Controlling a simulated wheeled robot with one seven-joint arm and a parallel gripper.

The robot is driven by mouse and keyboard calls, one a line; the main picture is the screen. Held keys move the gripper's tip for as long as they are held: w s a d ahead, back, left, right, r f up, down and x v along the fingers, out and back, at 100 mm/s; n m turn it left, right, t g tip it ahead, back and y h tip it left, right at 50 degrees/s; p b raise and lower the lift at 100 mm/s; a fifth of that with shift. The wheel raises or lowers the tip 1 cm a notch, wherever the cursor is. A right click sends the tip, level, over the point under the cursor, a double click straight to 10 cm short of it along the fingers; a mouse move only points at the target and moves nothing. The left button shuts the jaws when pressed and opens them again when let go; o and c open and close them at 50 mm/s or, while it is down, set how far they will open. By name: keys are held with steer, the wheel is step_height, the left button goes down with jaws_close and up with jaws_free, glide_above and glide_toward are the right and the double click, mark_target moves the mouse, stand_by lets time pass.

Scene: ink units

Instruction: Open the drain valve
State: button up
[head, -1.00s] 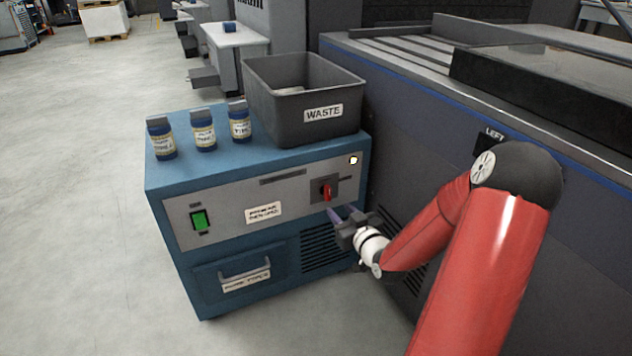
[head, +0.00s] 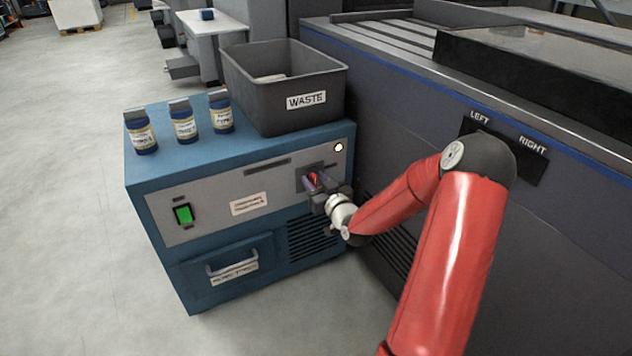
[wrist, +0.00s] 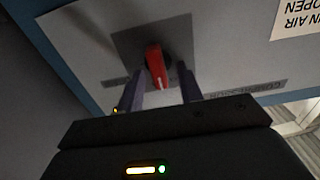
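The valve's red handle (head: 313,180) sits on a dark square plate on the grey front panel of the blue cabinet, at the right. In the wrist view the red handle (wrist: 157,66) stands out from the plate, slightly slanted. My gripper (head: 320,185) is at the handle in the head view, partly covering it. In the wrist view my gripper (wrist: 160,86) is open, with one purple finger on each side of the handle and gaps visible between. Whether the fingertips reach past the handle's end is hard to tell.
A grey WASTE bin (head: 245,91) and several blue bottles (head: 184,122) stand on the cabinet top (head: 190,162). The panel has a green switch (head: 184,214) and a lit lamp (head: 338,147). A drawer handle (head: 232,265) is below. A large dark machine (head: 420,130) stands close on the right.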

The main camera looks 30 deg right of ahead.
steer(key=c, duration=0.7)
steer(key=shift+m, duration=0.4)
steer(key=m, duration=0.4)
steer(key=m+p, duration=0.1)
steer(key=m, duration=0.1)
steer(key=shift+d+m, duration=0.3)
steer(key=shift+d, duration=0.1)
steer(key=m, duration=0.2)
steer(key=m+p, duration=0.1)
steer(key=m, duration=0.2)
steer(key=shift+d+f+m, duration=0.15)
steer(key=shift+f+m, duration=0.15)
steer(key=m, duration=0.1)
steer(key=m+p, duration=0.1)
steer(key=m, duration=0.2)
steer(key=shift+d+f+m, duration=0.1)
steer(key=shift+f+m, duration=0.2)
steer(key=shift+m, duration=0.1)
